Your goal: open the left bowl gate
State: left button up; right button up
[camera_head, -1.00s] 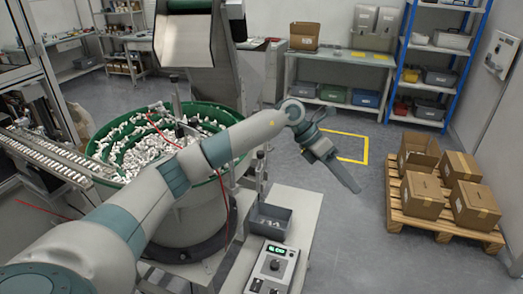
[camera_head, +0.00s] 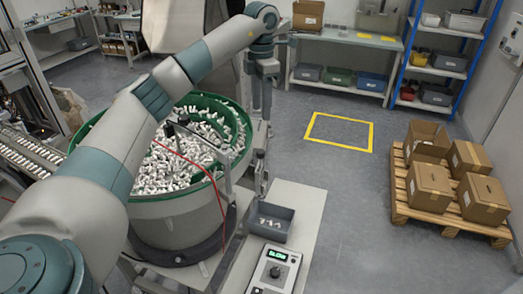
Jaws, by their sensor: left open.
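The left arm reaches up and over the green feeder bowl (camera_head: 236,165), which is full of small white parts. My left gripper (camera_head: 262,112) hangs downward beyond the bowl's right rim, its fingers apart and with nothing seen between them. Below it in the picture, a slim upright metal fitting (camera_head: 262,178) stands beside the bowl's right side. It may be the bowl gate, but I cannot tell for sure or see its state. The gripper appears apart from this fitting. My forearm hides the bowl's far left part. My right gripper is out of view.
A grey bin (camera_head: 270,222) with a few white parts and a control box (camera_head: 272,270) with a green display stand on the bench at the bowl's right. Cartons sit on a pallet (camera_head: 440,217) at right. The floor inside the yellow outline (camera_head: 372,138) is clear.

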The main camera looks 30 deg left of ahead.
pick_arm(q)
jog(key=p, duration=0.3)
send_near(261, 151)
notch_tip(261, 151, down, 9)
jog(key=p, duration=0.4)
jog(key=shift+w+f, duration=0.1)
jog(key=shift+f, duration=0.6)
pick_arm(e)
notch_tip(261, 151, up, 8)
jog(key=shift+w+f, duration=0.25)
pick_arm(q)
jog(key=shift+c, duration=0.6)
grip_shut()
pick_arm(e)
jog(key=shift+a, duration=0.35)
